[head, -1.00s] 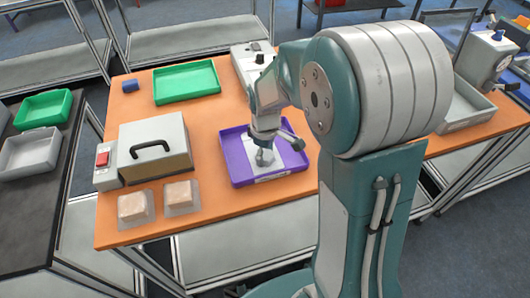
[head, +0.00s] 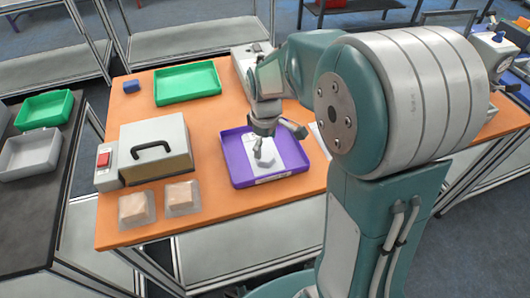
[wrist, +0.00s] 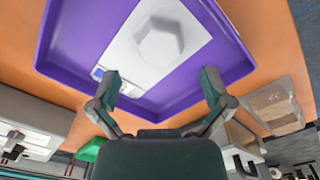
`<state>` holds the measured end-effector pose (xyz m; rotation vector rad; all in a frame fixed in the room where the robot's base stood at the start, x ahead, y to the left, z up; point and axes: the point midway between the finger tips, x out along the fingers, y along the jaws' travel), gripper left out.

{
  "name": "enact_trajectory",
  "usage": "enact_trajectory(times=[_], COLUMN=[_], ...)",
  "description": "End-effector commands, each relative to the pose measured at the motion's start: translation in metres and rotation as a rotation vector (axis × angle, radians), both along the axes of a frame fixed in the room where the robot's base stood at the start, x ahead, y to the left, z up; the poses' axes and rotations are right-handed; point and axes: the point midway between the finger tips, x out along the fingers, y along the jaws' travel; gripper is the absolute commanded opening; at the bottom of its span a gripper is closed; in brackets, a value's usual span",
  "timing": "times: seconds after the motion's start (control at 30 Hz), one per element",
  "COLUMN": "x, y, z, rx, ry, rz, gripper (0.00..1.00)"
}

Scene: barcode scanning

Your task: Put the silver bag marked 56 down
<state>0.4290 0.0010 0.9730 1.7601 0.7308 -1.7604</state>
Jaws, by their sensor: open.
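A pale silver-white bag (wrist: 160,42) with a grey many-sided bulge lies flat in the purple tray (wrist: 50,38). The bag also shows in the head view (head: 274,150), inside the purple tray (head: 231,165) on the orange table. I cannot read a 56 on it. My gripper (wrist: 161,88) has its two fingers spread wide, with nothing between them. In the head view my gripper (head: 264,145) is over the tray and overlaps part of the bag. The bag's bulge is beyond the fingertips in the wrist view, apart from them.
A grey box with a black handle (head: 155,150) and two clear packs (head: 137,208) stand left of the purple tray. A green tray (head: 187,83) and a small blue block (head: 132,86) are at the back. Bare orange table (head: 206,120) lies between them.

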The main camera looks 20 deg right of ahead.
Motion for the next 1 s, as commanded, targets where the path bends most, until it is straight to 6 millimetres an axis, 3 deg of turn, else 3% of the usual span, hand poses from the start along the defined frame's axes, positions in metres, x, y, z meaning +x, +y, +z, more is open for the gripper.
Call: enact_trajectory(times=[0.1,0.3,0.57,0.67,1.0], x=[0.001,0.001,-0.005,-0.021,-0.106], y=[0.000,0.000,0.000,0.000,0.000], z=[0.027,0.063,0.083,0.096,0.134], rx=[0.000,0.000,0.000,0.002,0.061], ry=[-0.004,-0.004,-0.014,-0.059,-0.282], rz=[0.000,0.000,-0.019,-0.083,-0.440], gripper=[0.99,0.99,0.99,0.99,0.99])
